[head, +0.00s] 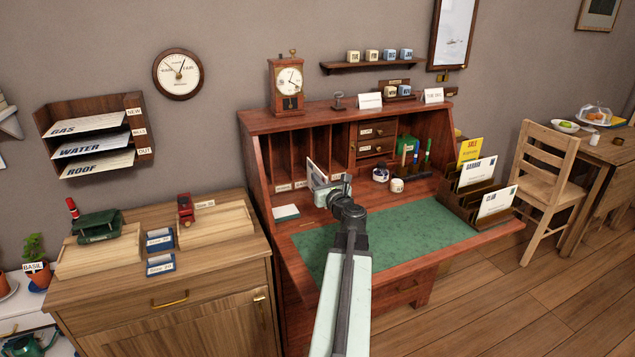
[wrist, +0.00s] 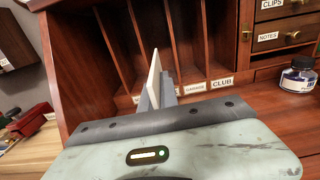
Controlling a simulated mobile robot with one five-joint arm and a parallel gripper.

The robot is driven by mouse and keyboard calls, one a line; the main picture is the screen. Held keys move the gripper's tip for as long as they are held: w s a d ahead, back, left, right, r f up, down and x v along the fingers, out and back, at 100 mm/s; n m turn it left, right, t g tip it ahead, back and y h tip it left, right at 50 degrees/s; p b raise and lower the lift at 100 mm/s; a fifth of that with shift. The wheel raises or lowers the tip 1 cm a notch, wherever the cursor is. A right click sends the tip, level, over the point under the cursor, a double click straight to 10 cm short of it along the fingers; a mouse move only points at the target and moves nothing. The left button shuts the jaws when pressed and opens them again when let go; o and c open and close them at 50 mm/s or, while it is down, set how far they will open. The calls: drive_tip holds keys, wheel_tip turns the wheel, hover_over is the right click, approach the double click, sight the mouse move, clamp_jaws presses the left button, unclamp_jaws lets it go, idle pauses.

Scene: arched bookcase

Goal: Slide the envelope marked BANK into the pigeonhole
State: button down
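My gripper (head: 328,189) is shut on a white envelope (head: 317,176) and holds it upright in front of the desk's pigeonholes. In the wrist view the envelope (wrist: 153,80) shows nearly edge-on between the fingers (wrist: 166,92), its far end pointing at the slots. Its marking cannot be read. The pigeonholes (wrist: 185,45) are tall narrow slots between thin upright dividers, with white labels along the bottom edge. GARAGE (wrist: 194,88) and CLUB (wrist: 222,82) can be read to the right of the envelope; the labels near and behind it are partly hidden.
A stepped rack (head: 474,208) on the right of the desk holds several envelopes. A white card stack (head: 286,212) lies left. The green desk mat (head: 420,235) is mostly clear.

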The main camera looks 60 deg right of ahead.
sight(308, 166)
drive_tip(key=shift+x, duration=2.85)
drive_tip(key=shift+d, duration=0.1)
drive_tip(key=shift+w+d, duration=0.2)
drive_tip(key=shift+w, duration=0.1)
drive_tip(key=shift+x, duration=6.15)
drive_tip(key=c, duration=1.6)
unclamp_jaws()
drive_tip(key=shift+a, duration=0.1)
drive_tip(key=shift+o, duration=0.2)
